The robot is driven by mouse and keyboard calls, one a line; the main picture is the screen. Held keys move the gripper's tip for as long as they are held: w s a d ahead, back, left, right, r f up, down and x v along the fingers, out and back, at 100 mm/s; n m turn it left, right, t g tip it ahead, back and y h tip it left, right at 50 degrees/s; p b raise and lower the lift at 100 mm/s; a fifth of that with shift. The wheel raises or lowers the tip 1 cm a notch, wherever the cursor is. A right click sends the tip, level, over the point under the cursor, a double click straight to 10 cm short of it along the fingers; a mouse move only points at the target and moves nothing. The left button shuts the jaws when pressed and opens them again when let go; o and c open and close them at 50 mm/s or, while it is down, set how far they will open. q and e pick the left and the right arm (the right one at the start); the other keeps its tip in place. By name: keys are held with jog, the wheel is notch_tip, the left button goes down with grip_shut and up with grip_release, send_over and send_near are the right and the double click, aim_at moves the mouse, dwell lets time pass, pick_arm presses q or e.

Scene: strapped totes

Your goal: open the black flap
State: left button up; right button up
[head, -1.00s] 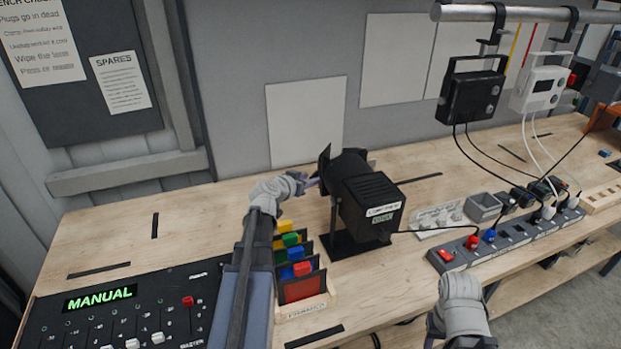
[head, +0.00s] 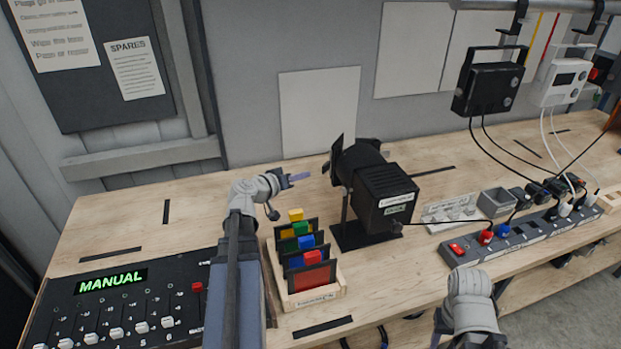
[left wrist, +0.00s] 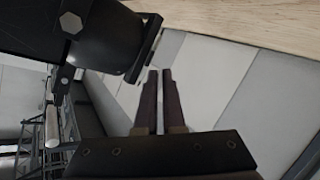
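The black stage lamp (head: 385,195) stands on its base on the bench. Its black flap (head: 336,160) sticks up at the lamp's left front end, and the lamp front also shows in the left wrist view, with a flap (left wrist: 147,48) at its edge. My left gripper (head: 299,177) is left of the flap and a little below it, with a clear gap between them. In the left wrist view its fingers (left wrist: 160,78) lie almost together with nothing held. My right arm shows at lower right, but its fingers do not.
A wooden rack of coloured filters (head: 318,300) stands below the left gripper. A control desk reading MANUAL (head: 120,310) lies at left. The lamp's cable runs to a power strip (head: 530,238) at right. Bench left of the lamp is mostly clear.

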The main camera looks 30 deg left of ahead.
pick_arm(q)
jog(key=s+a+n+t+b, duration=0.1)
jog(key=a+n, duration=0.1)
jog(key=n, duration=0.1)
jog(key=s+a+f+n+h+b, duration=0.1)
jog(key=a+n+b, duration=0.1)
jog(key=s+a+f+n+t+h+b, duration=0.1)
jog(key=n+b, duration=0.1)
jog(key=n, duration=0.1)
jog(key=shift+a+n+t, duration=0.3)
jog(key=shift+a, duration=0.1)
grip_shut()
jog(key=w+d+n+h, duration=0.1)
jog(key=w+d, duration=0.5)
jog(key=w, duration=0.2)
jog(key=shift+w+r+t+b, duration=0.3)
jog(key=shift+w+r+b, duration=0.05)
jog(key=shift+r+b, duration=0.1)
pick_arm(e)
notch_tip(320, 180, down, 8)
jog(key=a, duration=0.1)
jog(key=shift+w, duration=0.15)
